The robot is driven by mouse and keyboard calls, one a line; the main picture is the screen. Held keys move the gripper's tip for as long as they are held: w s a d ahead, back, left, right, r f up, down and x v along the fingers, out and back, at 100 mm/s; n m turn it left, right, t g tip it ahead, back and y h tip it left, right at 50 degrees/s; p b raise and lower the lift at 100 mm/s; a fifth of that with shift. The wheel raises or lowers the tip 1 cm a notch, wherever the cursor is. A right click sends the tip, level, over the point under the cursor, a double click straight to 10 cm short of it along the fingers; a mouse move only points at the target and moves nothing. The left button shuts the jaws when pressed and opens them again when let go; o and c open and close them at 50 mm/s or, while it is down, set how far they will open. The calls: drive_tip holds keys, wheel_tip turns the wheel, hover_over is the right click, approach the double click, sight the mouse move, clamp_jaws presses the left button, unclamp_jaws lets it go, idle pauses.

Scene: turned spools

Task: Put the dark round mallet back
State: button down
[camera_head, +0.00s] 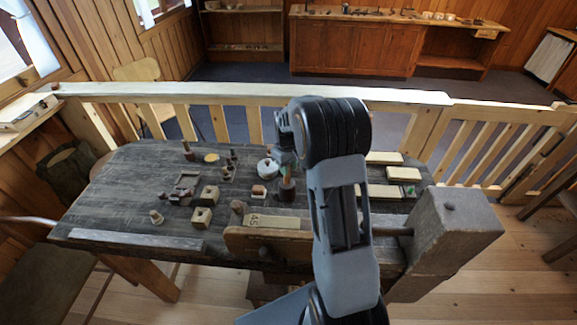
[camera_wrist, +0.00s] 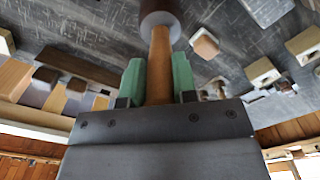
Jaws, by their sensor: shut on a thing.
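The dark round mallet (camera_head: 287,192) hangs head down, with its orange-brown handle above the head, over the right-middle of the dark workbench (camera_head: 110,205). My gripper (camera_head: 285,165) is shut on the handle from above and is partly hidden by my arm. In the wrist view, the green fingers of my gripper (camera_wrist: 158,75) stand on either side of the handle, and the mallet's dark head (camera_wrist: 161,18) lies beyond them. Whether the head touches the bench top I cannot tell.
A white round tin (camera_head: 267,167) and a small block (camera_head: 258,191) stand just left of the mallet. Pale holed blocks (camera_head: 209,194) lie further left. Pale boards (camera_head: 385,191) lie right of my arm. A large vice (camera_head: 450,230) fills the front right corner. A railing (camera_head: 230,93) runs behind.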

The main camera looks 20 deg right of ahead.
drive_tip(key=shift+f, duration=0.15)
drive_tip(key=c, duration=0.9)
unclamp_jaws()
wheel_tip(320, 180, up, 12)
drive_tip(key=shift+f+b, duration=0.1)
drive_tip(key=shift+b, duration=0.5)
drive_tip(key=s+a+r+m+t, duration=0.1)
drive_tip(key=s+a+r, duration=0.2)
drive_tip(key=s, duration=0.2)
drive_tip(key=s+a+r+t, duration=0.1)
drive_tip(key=s+a+r, duration=0.1)
drive_tip(key=s+a, duration=0.25)
drive_tip(key=s+a+f+m+t, duration=0.1)
drive_tip(key=s, duration=0.5)
drive_tip(key=s+a+f+m+t, duration=0.1)
drive_tip(key=s+a, duration=0.1)
drive_tip(key=s, duration=0.4)
drive_tip(key=shift+s+f+t, duration=0.25)
drive_tip(key=shift+f+t, duration=0.05)
